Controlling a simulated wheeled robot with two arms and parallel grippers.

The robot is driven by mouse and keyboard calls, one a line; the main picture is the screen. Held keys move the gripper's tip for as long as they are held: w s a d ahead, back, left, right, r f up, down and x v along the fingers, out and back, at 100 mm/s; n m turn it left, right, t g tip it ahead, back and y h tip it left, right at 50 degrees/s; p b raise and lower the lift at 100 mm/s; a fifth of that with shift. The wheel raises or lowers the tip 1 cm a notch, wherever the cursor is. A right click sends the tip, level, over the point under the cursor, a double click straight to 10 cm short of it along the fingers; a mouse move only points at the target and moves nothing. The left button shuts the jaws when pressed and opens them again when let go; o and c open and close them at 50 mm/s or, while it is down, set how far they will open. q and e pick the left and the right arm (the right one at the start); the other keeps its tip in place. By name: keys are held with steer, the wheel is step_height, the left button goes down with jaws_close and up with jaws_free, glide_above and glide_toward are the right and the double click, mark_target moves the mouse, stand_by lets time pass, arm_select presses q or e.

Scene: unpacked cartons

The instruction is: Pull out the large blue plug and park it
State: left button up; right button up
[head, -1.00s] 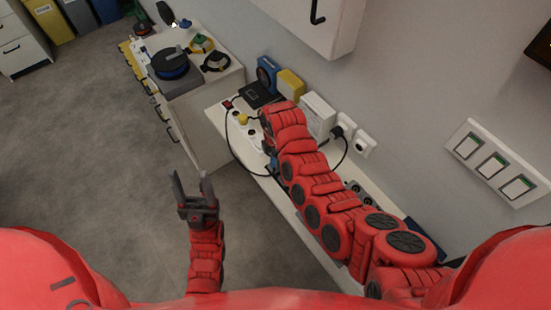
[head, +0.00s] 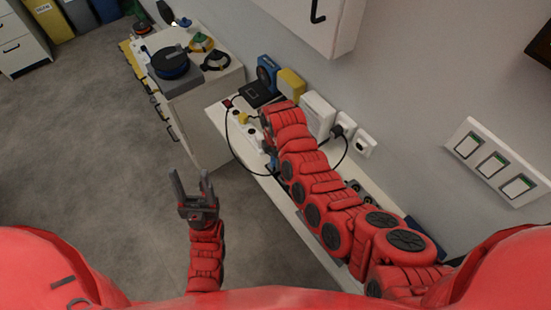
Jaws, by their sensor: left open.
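I cannot make out the large blue plug for certain. A small blue part (head: 271,161) shows at the edge of my right forearm, beside the white bench; the arm covers the rest. My right arm reaches over the bench, and its gripper is hidden behind the forearm, so its jaws and anything in them cannot be seen. My left gripper (head: 190,187) points up over the grey floor, open and empty, apart from the furniture.
A white power strip (head: 236,122) with a yellow plug (head: 243,117) lies on the bench (head: 215,112). A black cable loops over the bench edge. A blue device (head: 267,72) and yellow box (head: 291,82) stand behind.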

steer(key=o, duration=0.3)
steer(key=shift+o, duration=0.2)
steer(key=shift+r, duration=0.1)
steer(key=shift+r, duration=0.3)
step_height(320, 180, up, 5)
steer(key=shift+r+b, duration=0.15)
steer(key=shift+b, duration=0.85)
step_height(320, 180, up, 11)
steer(key=p, duration=0.3)
steer(key=shift+r+p, duration=0.15)
steer(key=shift+p, duration=0.2)
steer(key=shift+a, duration=0.1)
